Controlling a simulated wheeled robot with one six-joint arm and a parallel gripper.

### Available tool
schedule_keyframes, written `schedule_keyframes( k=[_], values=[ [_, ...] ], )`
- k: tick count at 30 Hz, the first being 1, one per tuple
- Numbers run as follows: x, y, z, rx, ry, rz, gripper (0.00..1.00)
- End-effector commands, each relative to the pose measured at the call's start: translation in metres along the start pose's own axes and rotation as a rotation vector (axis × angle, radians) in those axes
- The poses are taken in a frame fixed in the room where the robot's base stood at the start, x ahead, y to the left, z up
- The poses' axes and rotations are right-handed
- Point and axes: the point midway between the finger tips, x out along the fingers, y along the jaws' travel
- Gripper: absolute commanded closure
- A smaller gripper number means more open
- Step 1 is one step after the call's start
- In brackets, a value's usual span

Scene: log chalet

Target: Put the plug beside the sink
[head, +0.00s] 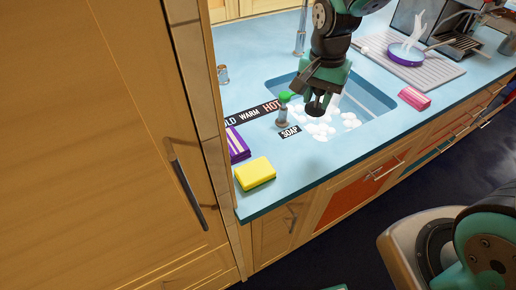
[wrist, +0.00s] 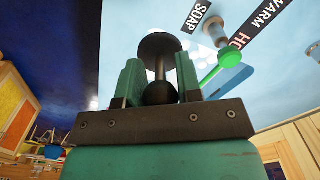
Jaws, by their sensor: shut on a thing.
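The plug is a dark piece with a round disc and a ball-shaped knob; it shows in the wrist view (wrist: 159,45) between the two green fingers. My gripper (wrist: 160,80) is shut on its stem and knob, with the disc sticking out past the fingertips. In the head view, the plug (head: 316,109) shows as a dark shape below my gripper (head: 320,92). They are over the near left part of the sink (head: 372,94), a blue basin with white suds (head: 322,130) in it. How high the plug is above the sink is hard to tell.
A soap dispenser with a green top (head: 284,110) stands close left of my gripper. A yellow sponge (head: 255,173) and purple box (head: 237,145) lie farther left; a pink block (head: 414,97) lies right. A drainer (head: 408,66) holds a purple pan. Blue counter (head: 300,165) is clear in front.

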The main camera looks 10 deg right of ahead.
Motion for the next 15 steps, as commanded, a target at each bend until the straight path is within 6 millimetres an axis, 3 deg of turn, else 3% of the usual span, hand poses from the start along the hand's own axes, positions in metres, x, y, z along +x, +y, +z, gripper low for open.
schedule_keyframes(
  k=[3,8,11,15],
  values=[
    [-0.03,-0.01,0.018,0.181,0.005,-0.009,0.91],
    [-0.057,-0.011,0.035,0.332,0.001,-0.002,0.91],
    [-0.055,-0.011,0.038,0.367,-0.002,0.004,0.91],
    [-0.024,-0.01,0.04,0.371,-0.005,0.01,0.91]
  ],
)
